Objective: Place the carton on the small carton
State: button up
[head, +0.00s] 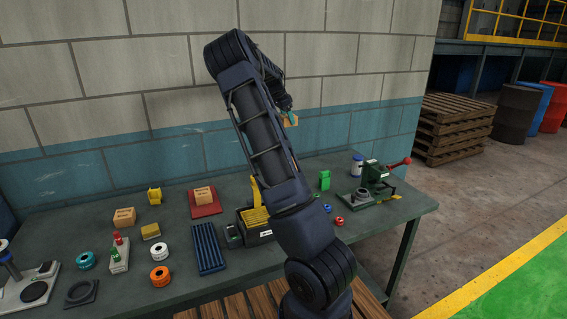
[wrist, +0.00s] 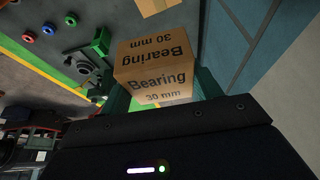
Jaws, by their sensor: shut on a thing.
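My gripper (head: 290,116) is raised above the back of the table, in front of the wall. In the wrist view its green fingers (wrist: 162,90) are shut on a brown carton (wrist: 154,84) printed "Bearing 30 mm". In the head view that carton is mostly hidden, with a little tan showing. One carton (head: 124,217) sits on the table at the left. Another carton (head: 204,195) sits on a red tray (head: 206,210). Which of them is the small carton, I cannot tell. Both are well below and left of my gripper.
A yellow block (head: 150,231), an orange ring (head: 160,276), a white ring (head: 159,250) and a blue ribbed tray (head: 208,248) lie near the cartons. A green block (head: 324,180) and a green press (head: 374,180) stand right. My arm hides part of a black bin (head: 258,237).

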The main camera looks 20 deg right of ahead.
jog(key=shift+w+a+r, duration=0.15)
jog(key=shift+a+r, duration=0.05)
jog(key=shift+a, duration=0.25)
jog(key=shift+w+a+r, duration=0.15)
jog(key=shift+a, duration=0.3)
jog(key=shift+a+f, duration=0.15)
jog(key=shift+f, duration=0.05)
notch_tip(320, 180, down, 19)
jog(key=shift+f, duration=0.2)
jog(key=shift+f, duration=0.1)
jog(key=o, duration=1)
jog(key=shift+o, duration=0.2)
